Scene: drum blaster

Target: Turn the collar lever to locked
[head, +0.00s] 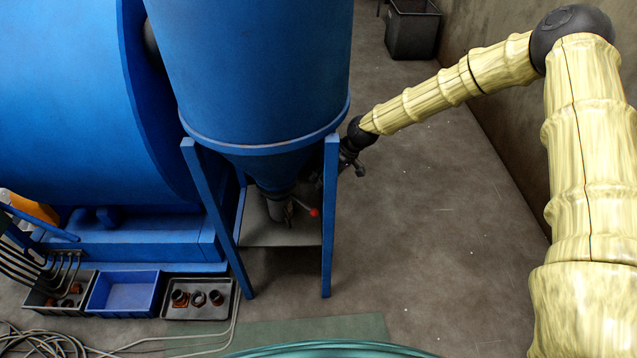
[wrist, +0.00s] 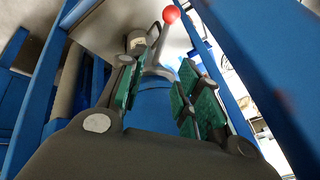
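The collar lever (head: 304,207) has a pale arm and a red ball knob, and sits on the grey outlet under the blue hopper's cone. In the head view it points right and slightly down. In the wrist view the lever (wrist: 160,57) stands beyond my fingers, its red knob (wrist: 171,14) at the top. My gripper (head: 346,164) is at the hopper stand's right leg, which partly hides it. In the wrist view my gripper (wrist: 160,85) is open, green pads apart, with no lever between them. Whether the pads touch anything I cannot tell.
The blue hopper (head: 255,75) stands on blue legs, the right leg (head: 329,220) close to my gripper. A big blue drum (head: 70,100) is at left. Bins, including a blue one (head: 123,294), lie at lower left. The floor right of the stand is clear.

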